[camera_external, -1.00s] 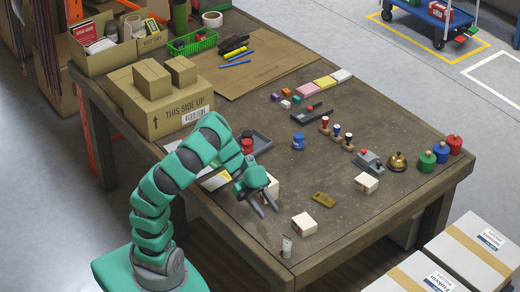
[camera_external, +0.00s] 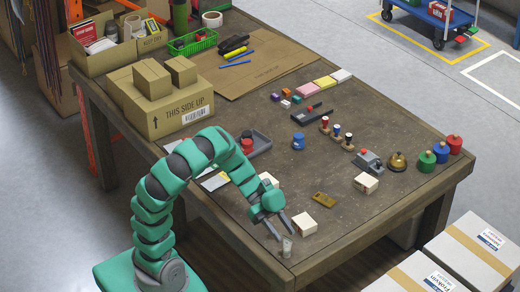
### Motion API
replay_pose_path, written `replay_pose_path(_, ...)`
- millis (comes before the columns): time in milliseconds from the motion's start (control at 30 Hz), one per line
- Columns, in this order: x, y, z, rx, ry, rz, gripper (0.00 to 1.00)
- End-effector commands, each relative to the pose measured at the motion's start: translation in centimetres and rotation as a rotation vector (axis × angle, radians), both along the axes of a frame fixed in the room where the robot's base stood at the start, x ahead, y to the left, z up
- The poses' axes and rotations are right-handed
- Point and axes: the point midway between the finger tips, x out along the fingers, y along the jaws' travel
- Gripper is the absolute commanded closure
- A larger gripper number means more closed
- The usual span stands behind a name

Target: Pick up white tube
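A small white tube (camera_external: 287,247) stands upright near the front edge of the table (camera_external: 330,250). My gripper (camera_external: 281,229) is open, with its two fingers pointing down toward the tube. The fingertips are just above and behind the tube's top in the picture. I cannot tell whether they touch it. Nothing shows between the fingers.
A white box (camera_external: 304,223) sits close to the right of my gripper. Another white box (camera_external: 268,179) is partly hidden behind my arm. A brass-coloured plate (camera_external: 324,200) lies farther right. The table's front edge is close to the tube.

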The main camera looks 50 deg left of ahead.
Motion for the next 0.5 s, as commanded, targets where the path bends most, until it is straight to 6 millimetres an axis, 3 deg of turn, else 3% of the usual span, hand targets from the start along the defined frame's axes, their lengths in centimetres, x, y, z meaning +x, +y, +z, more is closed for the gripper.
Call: replay_pose_path(500, 0.2, -4.2, -2.5, -0.002, 0.001, -0.002, 0.64)
